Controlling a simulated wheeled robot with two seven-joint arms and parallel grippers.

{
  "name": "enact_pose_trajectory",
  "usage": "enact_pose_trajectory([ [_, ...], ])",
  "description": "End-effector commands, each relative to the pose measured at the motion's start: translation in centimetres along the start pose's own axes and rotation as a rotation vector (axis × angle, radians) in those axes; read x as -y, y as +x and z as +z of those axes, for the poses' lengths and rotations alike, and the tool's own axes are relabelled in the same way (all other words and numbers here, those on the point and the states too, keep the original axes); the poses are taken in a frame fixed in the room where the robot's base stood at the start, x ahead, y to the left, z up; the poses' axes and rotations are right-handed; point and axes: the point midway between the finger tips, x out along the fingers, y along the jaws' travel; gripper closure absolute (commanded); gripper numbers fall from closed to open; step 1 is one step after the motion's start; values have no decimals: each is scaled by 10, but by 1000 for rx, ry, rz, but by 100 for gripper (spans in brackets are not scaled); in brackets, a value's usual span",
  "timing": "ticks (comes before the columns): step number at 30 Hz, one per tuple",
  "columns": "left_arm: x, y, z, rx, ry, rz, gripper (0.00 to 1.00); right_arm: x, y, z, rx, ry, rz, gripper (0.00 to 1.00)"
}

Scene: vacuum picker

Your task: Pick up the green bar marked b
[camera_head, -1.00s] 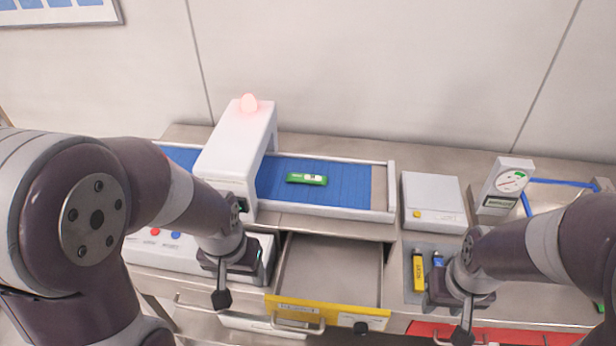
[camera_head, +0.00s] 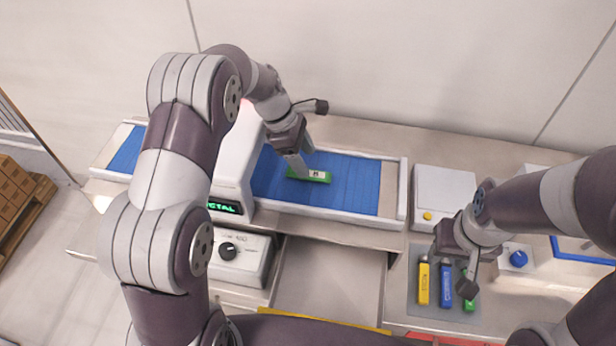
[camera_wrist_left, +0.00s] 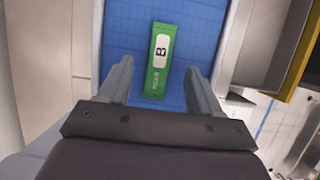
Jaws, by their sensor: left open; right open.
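The green bar marked b (camera_head: 316,177) lies flat on the blue conveyor belt (camera_head: 345,190). In the left wrist view the bar (camera_wrist_left: 154,80) shows a white label with a dark B and lies between the fingers, its lower end nearest them. My left gripper (camera_head: 303,166) is over the bar, open and pointing down; its open fingers (camera_wrist_left: 158,82) stand on either side of the bar, apart from it. In the head view the gripper hides part of the bar. My right gripper (camera_head: 460,262) is open above the grey mat at the right.
A white scanner arch (camera_head: 235,165) with a green display stands over the belt, left of the bar. On the grey mat (camera_head: 417,255) lie a yellow bar (camera_head: 424,282), a blue bar (camera_head: 446,287) and another green bar (camera_head: 469,300). An open drawer (camera_head: 325,285) is in front.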

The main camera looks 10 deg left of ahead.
Motion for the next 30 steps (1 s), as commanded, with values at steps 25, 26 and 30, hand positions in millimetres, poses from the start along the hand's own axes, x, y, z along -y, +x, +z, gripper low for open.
enact_pose_trajectory([
  [25, 4, 43, -1, -1, 1, -1, 96, 0, -19, -2, -1, 0, 0, 57],
  [26, 4, 43, -1, -1, 1, -1, 96, 0, -19, -2, -1, 0, 0, 57],
  [30, 4, 43, -1, -1, 1, -1, 100, 0, -19, -2, -1, 0, 0, 57],
])
